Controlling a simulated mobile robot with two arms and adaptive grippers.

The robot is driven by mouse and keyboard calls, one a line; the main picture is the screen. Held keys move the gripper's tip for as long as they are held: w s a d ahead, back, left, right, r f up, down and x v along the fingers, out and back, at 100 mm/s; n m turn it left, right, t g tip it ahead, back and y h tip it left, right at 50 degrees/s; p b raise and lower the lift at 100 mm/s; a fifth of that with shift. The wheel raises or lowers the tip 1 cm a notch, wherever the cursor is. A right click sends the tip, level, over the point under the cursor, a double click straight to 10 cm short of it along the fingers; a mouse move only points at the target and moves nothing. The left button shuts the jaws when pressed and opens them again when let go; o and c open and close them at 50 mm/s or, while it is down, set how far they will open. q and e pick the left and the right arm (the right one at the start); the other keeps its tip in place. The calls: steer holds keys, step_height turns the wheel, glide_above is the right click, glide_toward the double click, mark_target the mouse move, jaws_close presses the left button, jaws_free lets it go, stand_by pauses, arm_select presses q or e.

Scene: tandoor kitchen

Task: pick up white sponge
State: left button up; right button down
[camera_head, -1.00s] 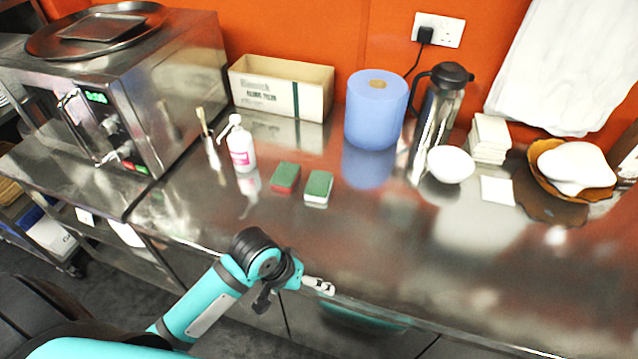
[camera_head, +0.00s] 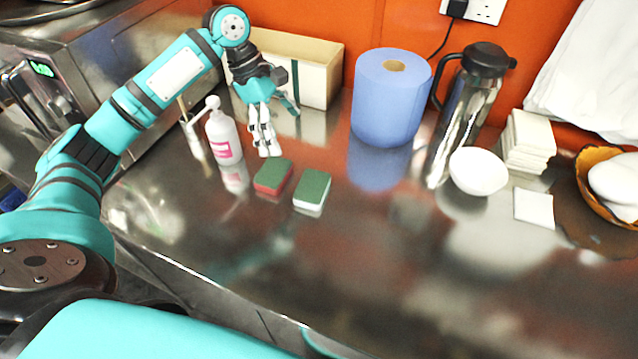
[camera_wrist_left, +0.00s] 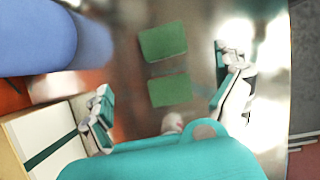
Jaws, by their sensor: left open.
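The white sponge (camera_head: 311,192) lies flat on the steel counter with its green scouring side up and a thin white edge showing at the front. It is also the farther green pad (camera_wrist_left: 163,42) in the left wrist view. A red sponge (camera_head: 273,177) with a green top lies just left of it and appears nearer the bottle in the wrist view (camera_wrist_left: 169,91). My left gripper (camera_head: 268,150) is open and empty, above and behind the red sponge. Its fingers (camera_wrist_left: 162,70) frame both sponges from either side. My right gripper is not in view.
A white pump bottle (camera_head: 223,138) stands left of the sponges. A cardboard box (camera_head: 318,72) and blue paper roll (camera_head: 391,98) stand behind. A steel jug (camera_head: 468,100) and white bowl (camera_head: 478,171) are to the right. The counter in front is clear.

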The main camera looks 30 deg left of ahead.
arm_select(q)
glide_toward(312, 185)
steer(key=p+x, duration=0.1)
steer(key=x, duration=0.3)
steer(key=shift+w+d+f, duration=0.1)
steer(key=shift+f, duration=0.3)
steer(key=shift+d+f, duration=0.1)
steer(key=shift+f, duration=0.1)
steer(key=p+x, duration=0.1)
steer(key=x, duration=0.3)
steer(key=shift+f, duration=0.2)
steer(key=shift+d+f, duration=0.15)
steer(key=shift+f, duration=0.15)
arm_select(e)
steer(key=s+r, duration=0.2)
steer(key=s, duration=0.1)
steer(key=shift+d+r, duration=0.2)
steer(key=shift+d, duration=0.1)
arm_select(q)
steer(key=shift+c, duration=0.4)
steer(key=c, duration=0.4)
steer(key=shift+o, duration=0.2)
